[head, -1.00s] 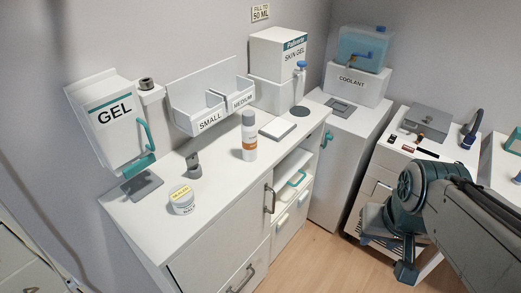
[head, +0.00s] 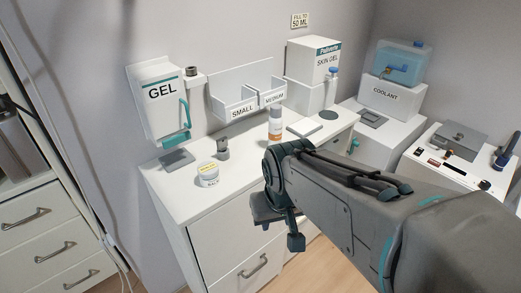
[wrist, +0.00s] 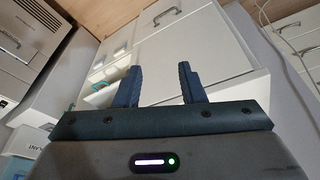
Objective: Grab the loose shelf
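My gripper (head: 280,222) is in front of the white cabinet (head: 180,205) in the head view. In the wrist view its two dark fingers (wrist: 158,84) are spread wide with nothing between them. The wrist view shows a teal handle (wrist: 101,86) in a pale open bay of the cabinet, left of the fingers and apart from them. It looks like the handle of the loose shelf, but the shelf board itself is hard to make out there. In the head view my arm hides that bay.
On the counter stand a jar (head: 208,175), an orange-and-white bottle (head: 275,127) and a grey clamp-like piece (head: 222,148). A gel dispenser (head: 160,100) hangs on the wall. A coolant unit (head: 393,97) stands at the right, a drawer cabinet (head: 45,235) at the left.

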